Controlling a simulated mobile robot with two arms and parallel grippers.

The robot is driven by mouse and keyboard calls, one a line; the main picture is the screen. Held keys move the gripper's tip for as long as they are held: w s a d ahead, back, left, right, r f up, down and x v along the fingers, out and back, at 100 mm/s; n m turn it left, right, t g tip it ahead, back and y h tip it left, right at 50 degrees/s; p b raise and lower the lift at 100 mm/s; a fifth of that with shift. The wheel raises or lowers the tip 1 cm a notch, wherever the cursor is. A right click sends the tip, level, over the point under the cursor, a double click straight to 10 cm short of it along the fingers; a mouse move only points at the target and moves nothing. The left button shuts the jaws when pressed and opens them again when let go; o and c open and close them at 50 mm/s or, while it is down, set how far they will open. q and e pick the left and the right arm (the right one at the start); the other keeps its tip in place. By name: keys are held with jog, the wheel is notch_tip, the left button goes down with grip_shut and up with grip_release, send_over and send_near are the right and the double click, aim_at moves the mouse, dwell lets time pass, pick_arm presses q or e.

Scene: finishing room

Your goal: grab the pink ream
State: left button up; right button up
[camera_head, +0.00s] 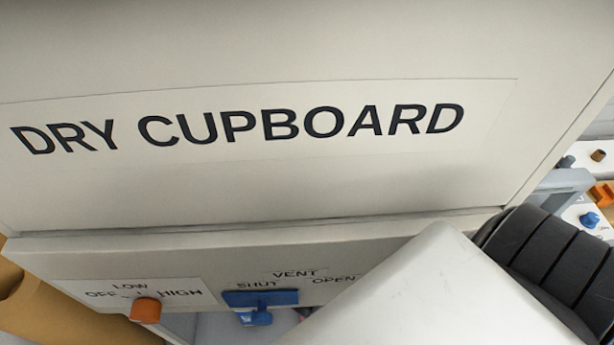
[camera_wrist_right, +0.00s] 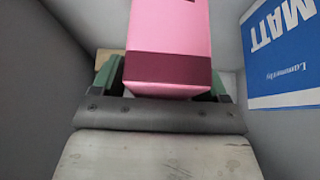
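The pink ream (camera_wrist_right: 172,30) is in the right wrist view, a pink block with a darker band at its near end. My right gripper (camera_wrist_right: 168,85) has its green fingers on either side of the ream's near end. The ream fills nearly all the space between them, and I cannot tell whether both fingers press on it. The ream's far end is cut off by the top of the picture. In the head view the ream and both grippers are out of sight.
A blue and white box (camera_wrist_right: 285,50) marked MATT stands right of the ream, by grey walls. The head view is mostly the panel labelled DRY CUPBOARD (camera_head: 250,190), with an orange knob (camera_head: 145,310) and a blue vent handle (camera_head: 258,300) below. My arm covers the lower right.

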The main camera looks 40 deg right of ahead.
grip_shut()
jog(key=shift+w+r, duration=0.1)
dwell(0.4)
